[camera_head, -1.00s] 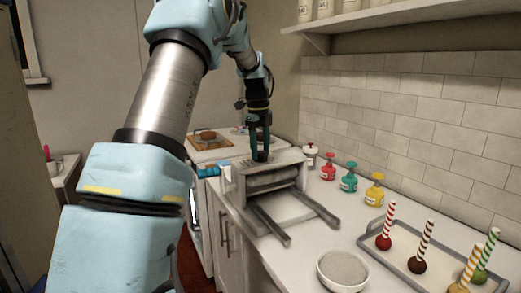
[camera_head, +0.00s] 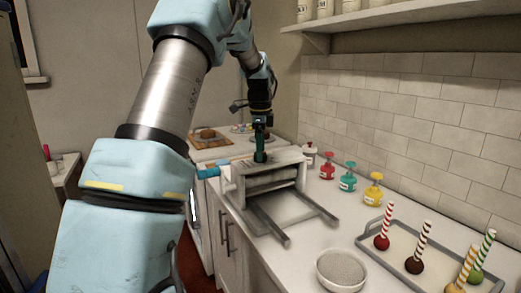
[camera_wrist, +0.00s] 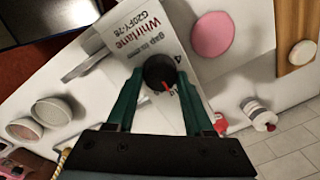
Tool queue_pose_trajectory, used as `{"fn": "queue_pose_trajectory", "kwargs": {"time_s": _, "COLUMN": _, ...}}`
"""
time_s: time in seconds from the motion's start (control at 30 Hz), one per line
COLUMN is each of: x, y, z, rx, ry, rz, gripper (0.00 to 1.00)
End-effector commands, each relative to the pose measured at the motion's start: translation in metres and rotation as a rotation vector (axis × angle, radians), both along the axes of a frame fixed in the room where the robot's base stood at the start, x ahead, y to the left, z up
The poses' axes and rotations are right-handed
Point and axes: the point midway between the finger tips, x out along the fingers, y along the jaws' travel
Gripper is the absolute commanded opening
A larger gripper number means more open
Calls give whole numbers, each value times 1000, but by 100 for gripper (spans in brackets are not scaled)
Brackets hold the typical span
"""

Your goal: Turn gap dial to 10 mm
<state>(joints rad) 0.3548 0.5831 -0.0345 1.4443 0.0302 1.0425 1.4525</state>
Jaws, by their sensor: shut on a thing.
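The gap dial (camera_wrist: 160,72) is a round black knob with a red pointer line, seen in the wrist view. The red pointer aims toward the lower right in that view. Scale marks around the knob are mostly hidden or too small to read. My gripper (camera_wrist: 160,85) has its green fingers shut on the dial, one on each side. In the head view my gripper (camera_head: 260,157) points down onto the top of the sheeter (camera_head: 270,167), covering the dial.
A turquoise crank handle (camera_head: 208,172) sticks out at the sheeter's left. A bowl (camera_head: 341,271) and a tray (camera_head: 367,246) with cake pops are nearer.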

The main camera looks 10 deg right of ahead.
Motion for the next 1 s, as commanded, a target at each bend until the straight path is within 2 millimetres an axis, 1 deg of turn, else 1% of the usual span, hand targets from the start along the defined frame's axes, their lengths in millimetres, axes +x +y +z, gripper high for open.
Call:
{"fn": "queue_pose_trajectory", "kwargs": {"time_s": 0.53, "x": 1, "y": 1, "z": 0, "rx": 1, "ry": -2, "rz": 26, "gripper": 0}}
{"fn": "queue_pose_trajectory", "kwargs": {"time_s": 0.57, "x": 1, "y": 1, "z": 0, "rx": 1, "ry": -2, "rz": 26, "gripper": 56}}
{"fn": "queue_pose_trajectory", "kwargs": {"time_s": 0.8, "x": 1, "y": 0, "z": 0, "rx": 1, "ry": -1, "rz": 25, "gripper": 82}}
{"fn": "queue_pose_trajectory", "kwargs": {"time_s": 1.0, "x": 0, "y": 0, "z": 0, "rx": 0, "ry": -1, "rz": 25, "gripper": 82}}
